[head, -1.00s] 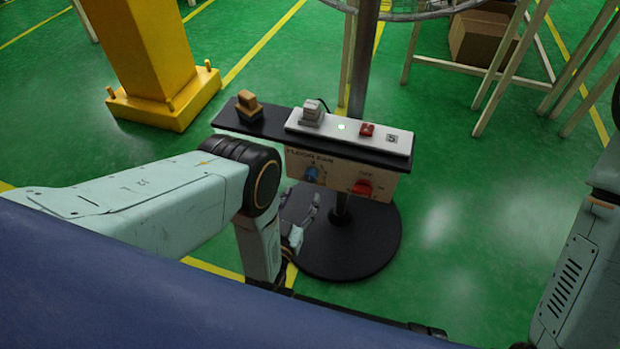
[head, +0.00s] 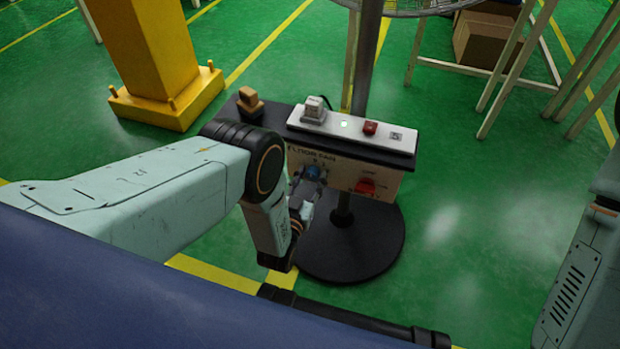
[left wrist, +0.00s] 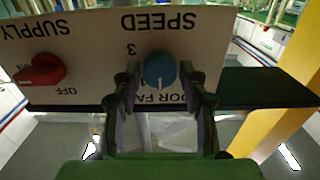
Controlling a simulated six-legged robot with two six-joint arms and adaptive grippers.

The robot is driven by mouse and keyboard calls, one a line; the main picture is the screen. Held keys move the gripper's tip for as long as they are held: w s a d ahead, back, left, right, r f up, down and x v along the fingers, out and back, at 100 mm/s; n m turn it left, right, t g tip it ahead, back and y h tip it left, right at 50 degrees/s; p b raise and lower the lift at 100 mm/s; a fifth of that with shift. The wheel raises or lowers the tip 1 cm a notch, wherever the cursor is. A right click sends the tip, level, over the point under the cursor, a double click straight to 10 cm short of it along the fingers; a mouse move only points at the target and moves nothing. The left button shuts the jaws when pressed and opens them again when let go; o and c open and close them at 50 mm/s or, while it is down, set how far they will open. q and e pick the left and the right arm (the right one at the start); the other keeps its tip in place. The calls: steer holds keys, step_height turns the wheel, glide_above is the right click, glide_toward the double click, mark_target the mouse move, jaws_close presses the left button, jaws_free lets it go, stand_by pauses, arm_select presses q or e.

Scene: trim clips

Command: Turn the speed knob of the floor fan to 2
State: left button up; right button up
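The floor fan's control box (head: 335,176) has a cream front panel labelled SPEED and SUPPLY. The blue speed knob (head: 313,172) is on its left part. In the left wrist view, where the panel appears upside down, the blue knob (left wrist: 159,70) is in the middle, near a printed 3. My left gripper (head: 303,184) is in front of the knob. In the left wrist view the gripper (left wrist: 160,82) is open, with one finger at each side of the knob. I cannot tell whether the fingers touch it, nor read its pointer exactly. My right gripper is out of view.
The red supply knob (head: 366,187) is right of the speed knob; it also shows in the left wrist view (left wrist: 40,70). A power strip (head: 358,131) lies on the box. The fan's round base (head: 360,250) is below, and a yellow pillar (head: 150,60) stands behind left.

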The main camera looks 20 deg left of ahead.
arm_select(q)
steer(key=c, duration=0.7)
steer(key=shift+m, duration=0.4)
steer(key=m, duration=0.3)
steer(key=shift+f+m, duration=0.1)
steer(key=shift+m, duration=0.2)
steer(key=m+b, duration=0.1)
steer(key=m, duration=0.2)
steer(key=shift+d+m, duration=0.1)
steer(key=shift+m, duration=0.3)
steer(key=m, duration=0.3)
steer(key=shift+d+f+m+b, duration=0.1)
steer(key=shift+m+b, duration=0.35)
steer(key=shift+m, duration=1.75)
